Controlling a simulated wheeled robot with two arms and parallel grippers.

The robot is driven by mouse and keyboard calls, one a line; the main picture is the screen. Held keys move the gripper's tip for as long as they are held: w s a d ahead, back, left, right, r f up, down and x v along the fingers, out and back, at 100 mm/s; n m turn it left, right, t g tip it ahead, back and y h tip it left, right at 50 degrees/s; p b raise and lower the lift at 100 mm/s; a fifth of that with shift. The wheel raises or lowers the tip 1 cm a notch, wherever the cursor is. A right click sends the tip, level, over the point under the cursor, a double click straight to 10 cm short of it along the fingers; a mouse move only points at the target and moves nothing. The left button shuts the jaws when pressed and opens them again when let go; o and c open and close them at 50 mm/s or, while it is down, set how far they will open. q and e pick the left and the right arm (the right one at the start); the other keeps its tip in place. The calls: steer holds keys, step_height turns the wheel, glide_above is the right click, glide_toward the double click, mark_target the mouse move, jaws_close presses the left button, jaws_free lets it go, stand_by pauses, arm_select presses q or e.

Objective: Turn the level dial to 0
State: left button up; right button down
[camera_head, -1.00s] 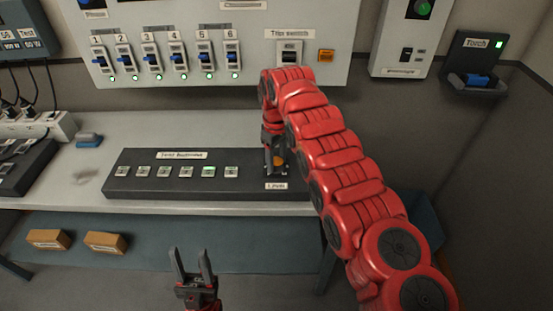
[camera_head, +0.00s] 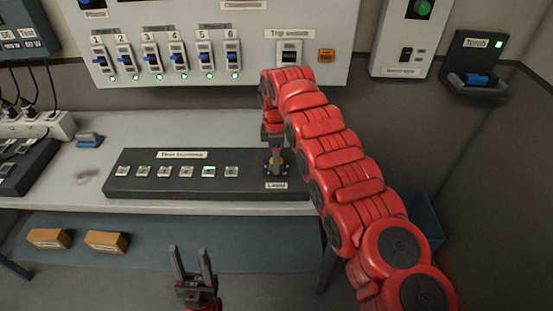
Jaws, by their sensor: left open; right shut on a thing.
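The level dial (camera_head: 275,172) sits at the right end of a dark console (camera_head: 135,188) on the bench, above a small white label reading "Level". My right gripper (camera_head: 275,165) reaches down over the dial from above and is shut on it; the fingers and wrist hide most of the dial, so its setting cannot be read. My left gripper (camera_head: 192,264) is open and empty, pointing up in front of the bench, well below the console.
A wall panel (camera_head: 262,72) with numbered switches hangs behind. A blue item (camera_head: 89,139) lies on the bench at left.

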stand_by(0.5)
steer(key=shift+c, duration=1.4)
jaws_free()
step_height(320, 180, up, 3)
step_height(320, 180, up, 3)
steer(key=shift+a+p, duration=0.15)
steer(key=shift+p, duration=0.85)
step_height(320, 180, up, 11)
steer(key=p, duration=1.1)
steer(key=shift+r, duration=0.2)
